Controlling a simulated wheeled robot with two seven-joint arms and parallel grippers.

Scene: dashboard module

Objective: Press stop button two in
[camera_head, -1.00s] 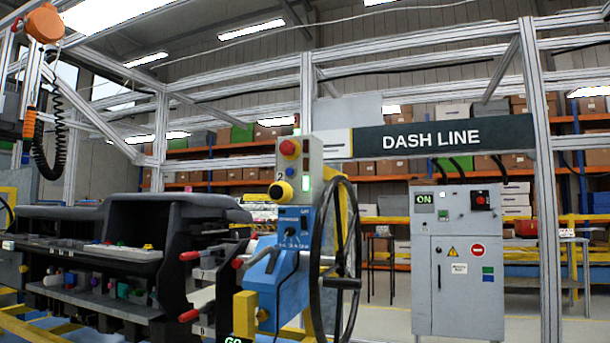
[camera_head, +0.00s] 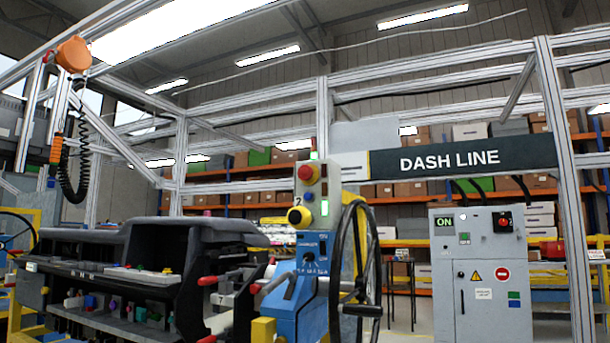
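A red mushroom-shaped stop button (camera_head: 309,173) sits near the top of a grey control box (camera_head: 321,202) in the middle of the head view. The box bears a small label that reads 2. The red button stands out from the box face; I cannot tell whether it is pressed. Neither of my grippers shows in the head view.
A blue machine unit (camera_head: 310,270) and a black handwheel (camera_head: 357,265) are below and right of the box. A dark dashboard module (camera_head: 135,250) fills the left. A grey cabinet (camera_head: 481,275) with another red control (camera_head: 503,222) stands at the right behind.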

